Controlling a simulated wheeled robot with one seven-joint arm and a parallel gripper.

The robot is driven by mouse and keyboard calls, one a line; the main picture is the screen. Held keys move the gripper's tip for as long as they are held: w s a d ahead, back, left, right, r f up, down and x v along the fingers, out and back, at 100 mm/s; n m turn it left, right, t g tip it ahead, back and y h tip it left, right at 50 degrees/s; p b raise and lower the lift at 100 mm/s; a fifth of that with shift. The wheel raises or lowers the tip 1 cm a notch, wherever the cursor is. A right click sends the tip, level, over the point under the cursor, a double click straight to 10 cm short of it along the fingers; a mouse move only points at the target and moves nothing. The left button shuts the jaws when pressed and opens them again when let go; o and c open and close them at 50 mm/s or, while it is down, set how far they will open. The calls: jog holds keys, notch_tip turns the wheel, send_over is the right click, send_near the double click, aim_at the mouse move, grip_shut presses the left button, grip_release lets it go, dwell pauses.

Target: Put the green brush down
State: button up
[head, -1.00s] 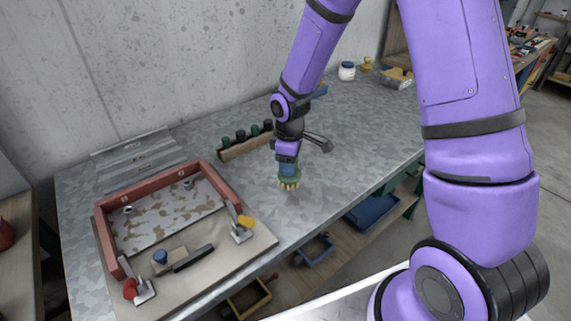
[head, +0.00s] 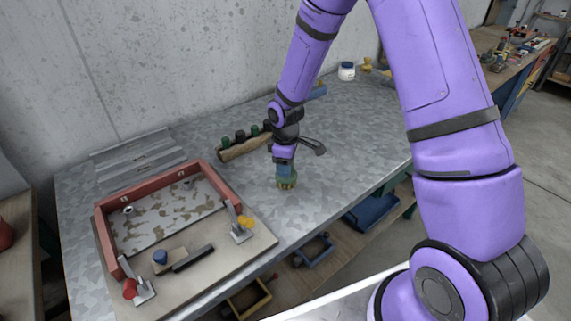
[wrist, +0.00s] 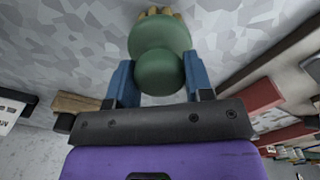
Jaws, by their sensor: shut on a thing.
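The green brush (head: 287,181) has a rounded green body and pale yellowish bristles that point down. It is at or just above the grey metal tabletop, right of the red-framed tray; I cannot tell whether the bristles touch. My gripper (head: 285,170) points down from above and is shut on the brush. In the wrist view the brush (wrist: 158,65) sits between the two blue fingers of my gripper (wrist: 160,82), with its bristles at the top edge.
A red-framed tray (head: 98,222) with clamps stands on a board at the left. A brown holder (head: 240,149) with several dark green and black pieces lies behind my gripper. A white jar (head: 347,71) stands at the back. The tabletop (head: 345,150) right of the brush is clear.

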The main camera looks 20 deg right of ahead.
jog(key=o, duration=1.1)
jog(key=shift+c, duration=0.2)
jog(key=s+d+r+m+t, duration=0.1)
jog(key=s+r, duration=0.2)
jog(key=r, duration=0.8)
jog(key=s+d+r+m, duration=0.1)
jog(key=s+r+m, duration=0.1)
jog(key=r, duration=0.9)
jog(key=s+d+r+m+t, duration=0.2)
jog(key=s+r+m, duration=0.2)
jog(key=s+r, duration=0.3)
jog(key=s+d+r+m+t, duration=0.2)
jog(key=s+r, duration=0.4)
jog(key=s, duration=1.1)
jog(key=shift+s+d+r+m, duration=0.25)
jog(key=shift+d+r+m, duration=0.25)
jog(key=shift+m, duration=0.7)
jog(key=shift+f, duration=0.1)
